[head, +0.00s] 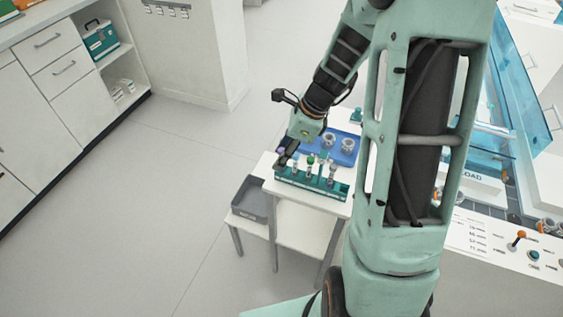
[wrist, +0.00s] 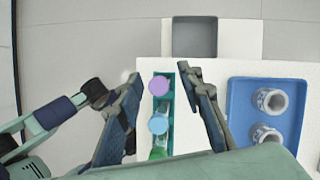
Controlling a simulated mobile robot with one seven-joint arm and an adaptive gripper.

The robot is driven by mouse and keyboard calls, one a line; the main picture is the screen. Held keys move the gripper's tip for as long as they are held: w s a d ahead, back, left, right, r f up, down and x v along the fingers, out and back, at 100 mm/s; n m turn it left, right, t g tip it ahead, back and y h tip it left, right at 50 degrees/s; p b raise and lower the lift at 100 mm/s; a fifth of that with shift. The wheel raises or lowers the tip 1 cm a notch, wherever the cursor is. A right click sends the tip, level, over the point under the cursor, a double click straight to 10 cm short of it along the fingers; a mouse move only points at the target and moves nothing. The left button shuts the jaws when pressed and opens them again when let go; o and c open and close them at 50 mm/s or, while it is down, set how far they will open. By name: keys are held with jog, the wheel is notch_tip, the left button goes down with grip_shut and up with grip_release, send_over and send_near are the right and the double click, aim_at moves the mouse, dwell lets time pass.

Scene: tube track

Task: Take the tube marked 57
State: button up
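A teal tube rack (head: 312,190) stands on the small white table, holding several capped tubes. In the wrist view the rack (wrist: 170,138) shows a purple-capped tube (wrist: 158,85), a blue-capped tube (wrist: 157,123) and a green-capped tube (wrist: 157,153). My gripper (wrist: 162,77) is open, its fingers apart on either side of the row, with the purple cap between the tips. In the head view my gripper (head: 288,150) is over the rack's left end. I cannot read the number 57 on any tube.
A blue tray (wrist: 240,110) with two grey ring-shaped pieces lies right of the rack. A grey bin (head: 250,197) sits on a lower stand to the left; the floor left of it is clear. A control panel (head: 520,245) and clear blue covers (head: 520,70) stand at right.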

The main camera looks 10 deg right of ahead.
grip_shut()
jog(key=shift+r, duration=0.1)
jog(key=shift+r+p, duration=0.75)
jog(key=shift+p, duration=0.1)
jog(key=s+r+p, duration=0.9)
jog(key=s+r, duration=0.2)
jog(key=s, duration=0.3)
jog(key=shift+a+r, duration=0.15)
